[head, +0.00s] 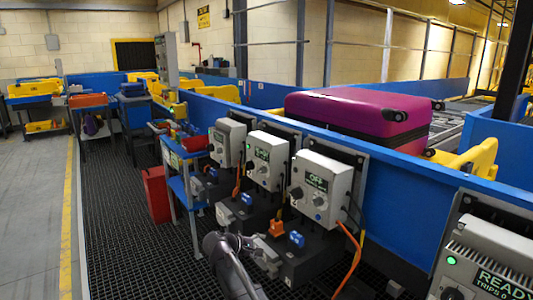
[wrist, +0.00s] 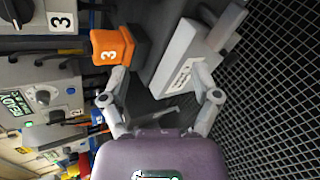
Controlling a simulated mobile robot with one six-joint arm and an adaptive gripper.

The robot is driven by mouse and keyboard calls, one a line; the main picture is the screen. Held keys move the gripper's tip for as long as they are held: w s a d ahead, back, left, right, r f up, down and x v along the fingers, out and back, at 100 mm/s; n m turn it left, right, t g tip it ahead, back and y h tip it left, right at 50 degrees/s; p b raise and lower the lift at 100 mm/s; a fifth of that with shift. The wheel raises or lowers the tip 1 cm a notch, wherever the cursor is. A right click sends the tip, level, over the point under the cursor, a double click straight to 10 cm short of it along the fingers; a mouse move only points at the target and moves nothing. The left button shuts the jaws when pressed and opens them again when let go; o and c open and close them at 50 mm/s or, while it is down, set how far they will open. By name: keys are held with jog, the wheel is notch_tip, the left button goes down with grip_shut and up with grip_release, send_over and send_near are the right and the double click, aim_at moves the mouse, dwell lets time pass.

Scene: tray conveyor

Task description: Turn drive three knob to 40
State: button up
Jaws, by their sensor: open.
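Below the display are a black knob (head: 297,192) and a smaller round knob (head: 318,201). In the wrist view a black knob (wrist: 22,12) beside a label 3 (wrist: 61,22) is cut by the top left corner. My gripper (wrist: 160,72) is open and empty, its fingers spread toward a grey motor housing. It is apart from the knob. In the head view my arm is low in front of the boxes; the fingertips are unclear.
An orange block marked 3 (wrist: 112,46) is close beyond the left finger. The drive two box (wrist: 45,97) is at left. A magenta suitcase (head: 355,112) lies behind the blue conveyor wall.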

aim_at(294, 266)
jog(key=s+d+f+m+g, duration=0.1)
jog(key=s+d, duration=0.1)
jog(key=d, duration=0.1)
jog(key=s+d+f+m+g+y, duration=0.1)
jog(key=s+d, duration=0.1)
jog(key=d, duration=0.2)
jog(key=s+d+f+m+g, duration=0.1)
jog(key=s+d, duration=0.1)
jog(key=d, duration=0.2)
jog(key=shift+d+f+m+y+p, duration=0.1)
jog(key=shift+f+m+y+p, duration=0.05)
jog(key=shift+m+y+p, duration=0.2)
jog(key=s+d+f+m+g+y+b, duration=0.15)
jog(key=s+d+f+m+y, duration=0.25)
jog(key=s, duration=0.4)
jog(key=s+d+f+m+g+y+b, duration=0.1)
jog(key=s+d+f+m+g+y, duration=0.3)
jog(key=s, duration=0.5)
notch_tip(294, 266, up, 30)
jog(key=t+p, duration=0.1)
jog(key=p, duration=2.9)
jog(key=shift+w+d, duration=0.15)
